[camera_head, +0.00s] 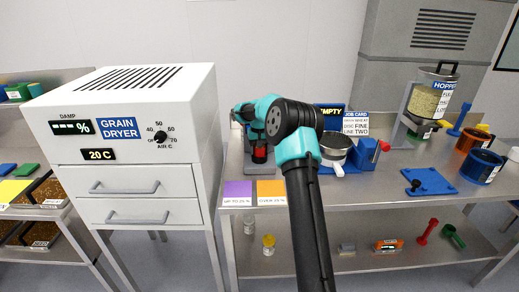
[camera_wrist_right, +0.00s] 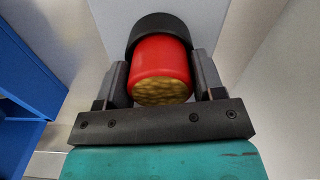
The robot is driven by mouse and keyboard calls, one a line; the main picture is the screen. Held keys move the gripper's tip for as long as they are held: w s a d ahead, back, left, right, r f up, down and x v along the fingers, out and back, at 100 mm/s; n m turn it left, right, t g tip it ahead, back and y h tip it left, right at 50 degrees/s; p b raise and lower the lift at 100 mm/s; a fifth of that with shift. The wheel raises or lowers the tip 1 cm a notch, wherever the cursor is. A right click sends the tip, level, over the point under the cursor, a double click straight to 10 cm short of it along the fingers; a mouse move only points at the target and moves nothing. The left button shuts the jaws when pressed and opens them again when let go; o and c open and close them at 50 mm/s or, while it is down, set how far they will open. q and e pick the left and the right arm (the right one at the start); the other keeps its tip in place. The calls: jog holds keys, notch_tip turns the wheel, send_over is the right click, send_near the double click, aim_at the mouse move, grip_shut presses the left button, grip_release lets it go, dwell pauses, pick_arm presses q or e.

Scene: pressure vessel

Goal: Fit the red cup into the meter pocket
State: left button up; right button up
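The red cup (camera_head: 259,153) is between the fingers of my right gripper (camera_head: 259,145), at the left end of the steel bench. In the right wrist view, the cup (camera_wrist_right: 160,62) shows yellow-brown grain in its open end, and the fingers (camera_wrist_right: 160,85) flank it closely on both sides. A black curved rim (camera_wrist_right: 160,24) shows beyond the cup's far end. I cannot tell whether the cup is seated in it. A dark grey stand (camera_head: 257,170) is under and behind the cup; the arm and gripper hide much of it. My left gripper is not in view.
The white grain dryer (camera_head: 135,130) stands close to the left. Purple (camera_head: 238,191) and orange (camera_head: 270,190) mats lie in front. A metal pan (camera_head: 335,143), a blue block (camera_head: 366,152) and a job card (camera_head: 355,124) stand to the right. A hopper (camera_head: 430,100) is further right.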

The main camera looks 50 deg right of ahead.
jog(key=o, duration=0.4)
notch_tip(320, 180, up, 12)
jog(key=shift+r, duration=0.15)
dwell(0.5)
dwell(0.5)
